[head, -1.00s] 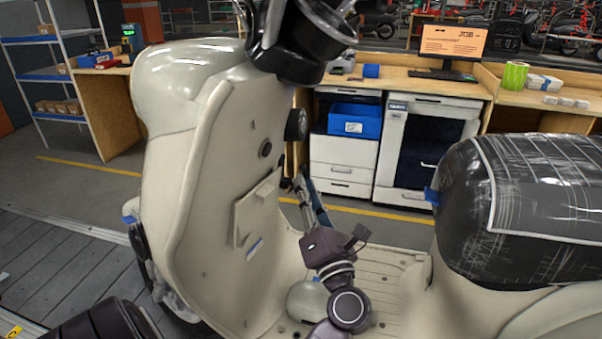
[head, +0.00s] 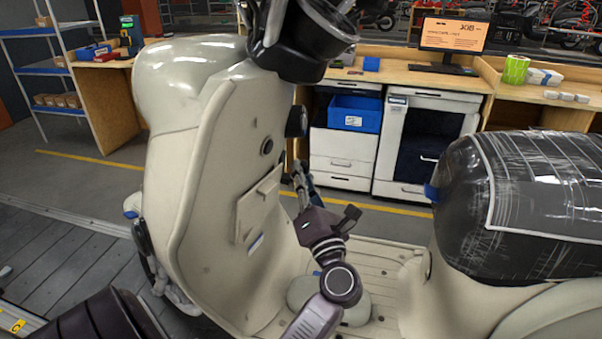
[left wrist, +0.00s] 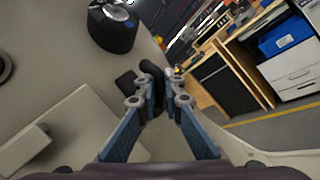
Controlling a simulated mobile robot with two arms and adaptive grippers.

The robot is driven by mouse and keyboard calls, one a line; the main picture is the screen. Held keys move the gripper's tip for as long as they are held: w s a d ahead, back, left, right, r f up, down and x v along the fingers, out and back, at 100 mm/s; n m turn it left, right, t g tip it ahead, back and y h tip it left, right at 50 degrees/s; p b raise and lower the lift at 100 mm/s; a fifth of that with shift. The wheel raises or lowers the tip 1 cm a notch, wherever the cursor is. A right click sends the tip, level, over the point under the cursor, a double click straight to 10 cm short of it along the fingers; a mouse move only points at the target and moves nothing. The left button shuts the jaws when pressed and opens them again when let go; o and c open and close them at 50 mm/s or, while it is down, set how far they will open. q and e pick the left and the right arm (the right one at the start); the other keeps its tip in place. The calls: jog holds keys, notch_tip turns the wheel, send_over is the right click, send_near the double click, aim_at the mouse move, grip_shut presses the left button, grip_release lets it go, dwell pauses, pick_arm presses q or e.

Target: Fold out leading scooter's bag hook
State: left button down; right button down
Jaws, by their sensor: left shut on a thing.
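The cream scooter's inner leg shield (head: 215,185) faces right in the head view. My left gripper (head: 299,172) reaches up from the footboard, just right of the shield and below the black round knob (head: 296,121). In the left wrist view, my left gripper's blue-grey fingers (left wrist: 165,88) are shut on the small black bag hook (left wrist: 153,74). A dark piece beside it touches the cream panel. In the head view the fingers largely hide the hook. How far it is folded out is unclear. My right gripper is not in view.
The black knob (left wrist: 112,25) stands out close to the fingers. The glovebox lid (head: 259,205) is to their lower left. A wrapped black seat (head: 520,205) stands at right. A workbench (head: 400,75) with a blue bin (head: 354,113) is behind, across a clear floor strip.

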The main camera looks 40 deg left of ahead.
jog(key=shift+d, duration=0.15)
pick_arm(q)
jog(key=shift+d+f+m+t+b, duration=0.1)
jog(key=shift+f+m+t+b, duration=0.3)
jog(key=shift+m, duration=0.5)
jog(key=m+t, duration=0.1)
jog(key=m+t+b, duration=0.1)
jog(key=m, duration=0.1)
jog(key=shift+w+d+f, duration=0.1)
jog(key=shift+d+f, duration=0.05)
jog(key=shift+f, duration=0.1)
jog(key=m+t+h, duration=0.1)
jog(key=m, duration=0.1)
jog(key=m+t, duration=0.2)
jog(key=m, duration=0.1)
jog(key=f+m+t+h+b, duration=0.1)
jog(key=m+t, duration=0.1)
jog(key=m, duration=0.1)
jog(key=shift+w+d+f+h, duration=0.1)
jog(key=shift+d+h, duration=0.05)
jog(key=shift+h, duration=0.15)
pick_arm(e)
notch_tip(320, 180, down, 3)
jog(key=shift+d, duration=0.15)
pick_arm(q)
jog(key=shift+m+t, duration=0.3)
jog(key=shift+m, duration=0.1)
